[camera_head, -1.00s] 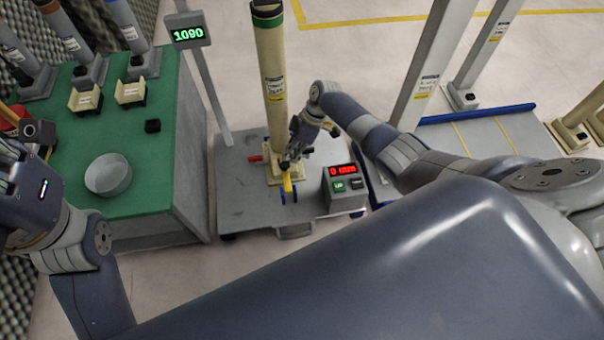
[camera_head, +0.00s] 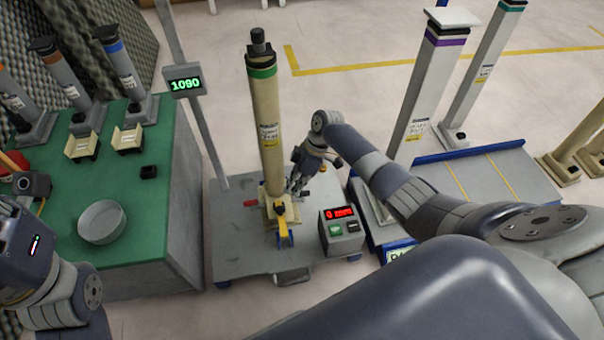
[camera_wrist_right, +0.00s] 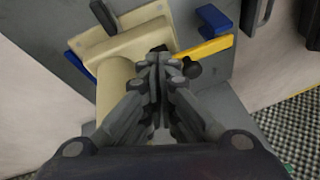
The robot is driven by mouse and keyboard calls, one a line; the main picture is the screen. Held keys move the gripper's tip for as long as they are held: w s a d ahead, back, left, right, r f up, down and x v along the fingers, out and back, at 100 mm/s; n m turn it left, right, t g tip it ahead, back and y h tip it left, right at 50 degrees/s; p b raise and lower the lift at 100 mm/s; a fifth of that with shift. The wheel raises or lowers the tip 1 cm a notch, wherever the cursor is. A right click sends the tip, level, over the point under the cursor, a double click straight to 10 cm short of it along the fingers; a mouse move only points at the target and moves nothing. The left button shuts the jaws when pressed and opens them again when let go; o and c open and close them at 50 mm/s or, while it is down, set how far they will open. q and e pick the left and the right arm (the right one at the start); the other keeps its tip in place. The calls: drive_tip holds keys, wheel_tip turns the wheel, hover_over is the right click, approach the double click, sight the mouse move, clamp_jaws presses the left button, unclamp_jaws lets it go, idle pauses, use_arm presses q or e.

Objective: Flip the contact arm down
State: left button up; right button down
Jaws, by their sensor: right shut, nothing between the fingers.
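A cream column (camera_head: 268,135) with a green band stands upright on a cream foot on a grey platform. The likely contact arm, a yellow bar (camera_head: 282,224) with a dark knob, extends from the foot's front side toward me, with blue pieces at its end. In the right wrist view the yellow bar (camera_wrist_right: 207,48) lies beyond the fingers, with a blue block at its end. My right gripper (camera_head: 294,187) is shut and empty, just right of the column above the foot; it also shows in the wrist view (camera_wrist_right: 160,60). My left gripper's fingers are out of view.
A grey box (camera_head: 341,229) with a red display and green button stands right of the foot. A green bench (camera_head: 135,190) with a round dish (camera_head: 101,221) is at left. A second platform (camera_head: 460,185) with posts stands at right.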

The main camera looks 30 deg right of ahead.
drive_tip(key=v, duration=0.7)
drive_tip(key=shift+a, duration=0.1)
